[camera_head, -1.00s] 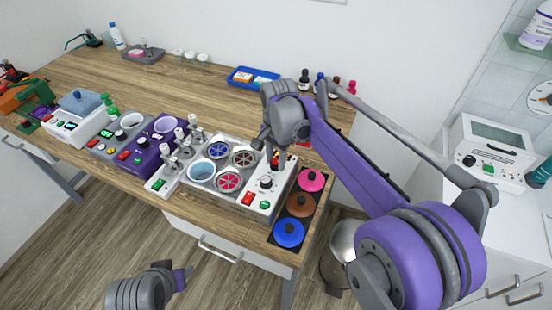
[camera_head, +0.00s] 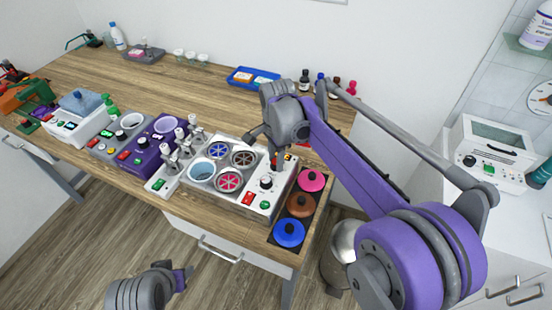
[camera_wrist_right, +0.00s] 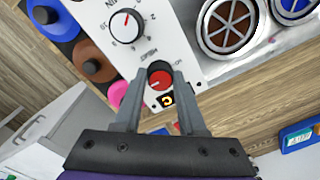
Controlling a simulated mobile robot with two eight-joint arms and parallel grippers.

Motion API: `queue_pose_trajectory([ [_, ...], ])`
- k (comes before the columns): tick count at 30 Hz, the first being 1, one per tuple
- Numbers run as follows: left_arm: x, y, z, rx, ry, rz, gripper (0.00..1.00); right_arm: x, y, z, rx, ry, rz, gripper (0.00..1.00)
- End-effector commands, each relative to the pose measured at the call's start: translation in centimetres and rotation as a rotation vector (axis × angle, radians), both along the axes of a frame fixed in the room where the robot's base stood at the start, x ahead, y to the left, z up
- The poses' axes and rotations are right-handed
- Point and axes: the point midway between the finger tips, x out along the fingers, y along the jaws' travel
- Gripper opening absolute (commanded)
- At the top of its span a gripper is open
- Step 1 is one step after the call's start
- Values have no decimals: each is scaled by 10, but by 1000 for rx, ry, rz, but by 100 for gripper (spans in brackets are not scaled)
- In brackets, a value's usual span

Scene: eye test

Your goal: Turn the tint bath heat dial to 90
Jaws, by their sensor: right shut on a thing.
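The tint bath (camera_head: 225,205) is a pale box with several round wells, standing near the table's front edge. Its red knob (camera_wrist_right: 160,78) shows between the fingers of my right gripper (camera_wrist_right: 161,84) in the right wrist view, and the gripper is shut on it. A small orange-lit display (camera_wrist_right: 166,100) sits beside the knob. A larger white dial (camera_wrist_right: 124,24) with a red pointer and printed numbers is on the same panel. I cannot read the scale around the red knob. In the head view my right gripper (camera_head: 277,158) reaches down onto the panel.
Pink, brown and blue lidded pots (camera_head: 301,205) stand in a dark tray right of the bath. Metal taps (camera_head: 178,143) and a purple device (camera_head: 150,150) are to its left. A blue tray (camera_head: 252,77) and small bottles stand behind. The table's back middle is clear.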

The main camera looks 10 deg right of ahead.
Motion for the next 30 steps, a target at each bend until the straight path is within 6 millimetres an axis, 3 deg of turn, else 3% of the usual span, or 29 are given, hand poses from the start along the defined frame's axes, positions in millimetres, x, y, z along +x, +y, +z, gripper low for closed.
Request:
queue_pose_trajectory([
  [3,0,0,0,0,0,0,50,0,0,1,1,-1,-2,0],
  [4,0,0,0,0,0,0,50,0,0,1,1,-1,-2,42],
  [9,0,0,0,0,0,0,50,0,0,0,1,-1,-1,70],
  [20,0,0,1,0,0,0,50,0,0,6,0,0,0,70],
  [30,2,0,6,0,-4,0,50,-2,-1,69,0,-1,0,70],
])
